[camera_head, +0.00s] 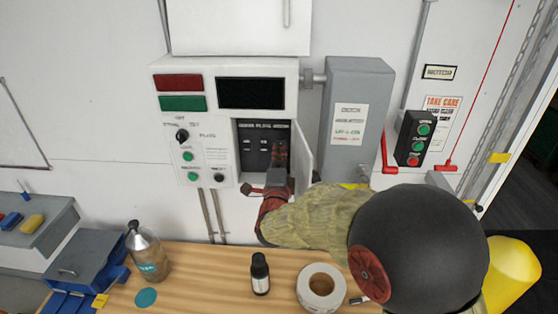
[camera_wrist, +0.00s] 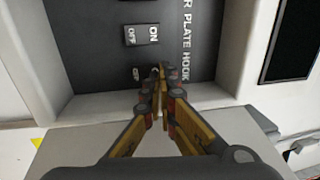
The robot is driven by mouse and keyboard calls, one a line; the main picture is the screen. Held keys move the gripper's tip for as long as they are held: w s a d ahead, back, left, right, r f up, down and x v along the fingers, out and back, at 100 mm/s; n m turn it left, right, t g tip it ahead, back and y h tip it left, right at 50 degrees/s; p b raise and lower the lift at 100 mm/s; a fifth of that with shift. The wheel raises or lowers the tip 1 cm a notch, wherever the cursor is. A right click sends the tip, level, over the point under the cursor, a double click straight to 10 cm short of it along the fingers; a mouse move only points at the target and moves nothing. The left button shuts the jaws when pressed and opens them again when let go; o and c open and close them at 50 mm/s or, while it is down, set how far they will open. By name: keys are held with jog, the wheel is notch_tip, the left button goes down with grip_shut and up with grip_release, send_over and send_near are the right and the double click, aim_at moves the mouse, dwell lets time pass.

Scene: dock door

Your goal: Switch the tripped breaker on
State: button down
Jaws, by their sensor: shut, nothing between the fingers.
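The breaker panel (camera_head: 250,155) is a dark plate inside an open recess of the white control box, with small breakers in rows. In the wrist view the dark panel (camera_wrist: 90,45) shows one breaker (camera_wrist: 142,35) marked ON and OFF. Part of another OFF label (camera_wrist: 136,73) shows beside my fingertips; its breaker is mostly hidden behind them. My gripper (camera_wrist: 157,76) is shut and empty, its tips at or very near the panel face; touching cannot be told. In the head view my gripper (camera_head: 278,165) reaches into the recess at its right side. Which breaker is tripped cannot be told.
The recess's small door (camera_head: 304,155) stands open, right of my gripper. A grey dock isolator box (camera_head: 358,110) is further right.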

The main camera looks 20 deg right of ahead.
jog(key=shift+w+d+r, duration=0.15)
jog(key=shift+w+d, duration=0.05)
jog(key=shift+w, duration=0.45)
jog(key=shift+w+d+r+g+p, duration=0.15)
jog(key=shift+w+r+g+p, duration=0.15)
jog(key=shift+w+g+p, duration=0.1)
jog(key=shift+f, duration=0.15)
jog(key=shift+s, duration=0.1)
